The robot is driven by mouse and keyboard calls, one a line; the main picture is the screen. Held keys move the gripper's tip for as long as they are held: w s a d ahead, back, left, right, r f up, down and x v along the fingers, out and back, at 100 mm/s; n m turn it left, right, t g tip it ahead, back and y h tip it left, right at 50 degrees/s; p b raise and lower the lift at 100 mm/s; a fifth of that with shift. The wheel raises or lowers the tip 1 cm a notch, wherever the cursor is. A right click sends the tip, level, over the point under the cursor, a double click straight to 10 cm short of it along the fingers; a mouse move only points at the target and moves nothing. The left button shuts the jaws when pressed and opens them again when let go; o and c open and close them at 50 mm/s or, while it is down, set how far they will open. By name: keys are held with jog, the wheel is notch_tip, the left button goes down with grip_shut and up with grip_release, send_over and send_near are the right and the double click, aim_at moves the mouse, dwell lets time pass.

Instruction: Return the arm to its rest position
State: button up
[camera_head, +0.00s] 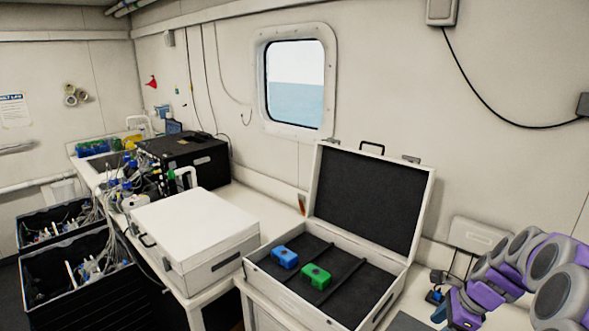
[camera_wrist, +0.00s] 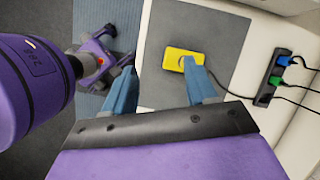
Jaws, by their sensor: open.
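My arm (camera_head: 510,270), purple and grey, is folded at the lower right of the head view, beside the open case. In the wrist view my gripper (camera_wrist: 160,82) shows two blue fingers spread apart, with nothing held between them. A yellow box-like device (camera_wrist: 176,56) with a cable lies on a grey mat (camera_wrist: 212,32) beyond the fingers. The right fingertip overlaps part of it in the picture; I cannot tell whether they touch. Purple and grey parts of my own body show at the left of the wrist view.
An open case (camera_head: 345,306) holds a blue block (camera_head: 285,257) and a green block (camera_head: 316,276). A closed white case (camera_head: 195,225) stands left of it. A power strip (camera_wrist: 266,92) with cables lies right of the mat. Black crates (camera_head: 75,285) stand at left.

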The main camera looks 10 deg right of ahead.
jog(key=s+a+r+n+g, duration=0.1)
jog(key=s+a+n, duration=0.25)
jog(key=a, duration=0.25)
jog(key=s+a+r+n+g+b, duration=0.1)
jog(key=s+a+r+n, duration=0.1)
jog(key=a+n, duration=0.35)
jog(key=s+a+r+n, duration=0.1)
jog(key=s+a+n, duration=0.15)
jog(key=a, duration=0.55)
jog(key=s+a+f+n+g+h+b, duration=0.1)
jog(key=s+a+n, duration=0.2)
jog(key=s+n, duration=0.3)
jog(key=s+a+f+n+g+h+b, duration=0.1)
jog(key=s+a+n, duration=0.3)
jog(key=s, duration=1)
jog(key=shift+s+a+f+n+h, duration=0.25)
jog(key=shift+n+h, duration=0.45)
jog(key=shift+n, duration=0.35)
jog(key=shift+r, duration=0.1)
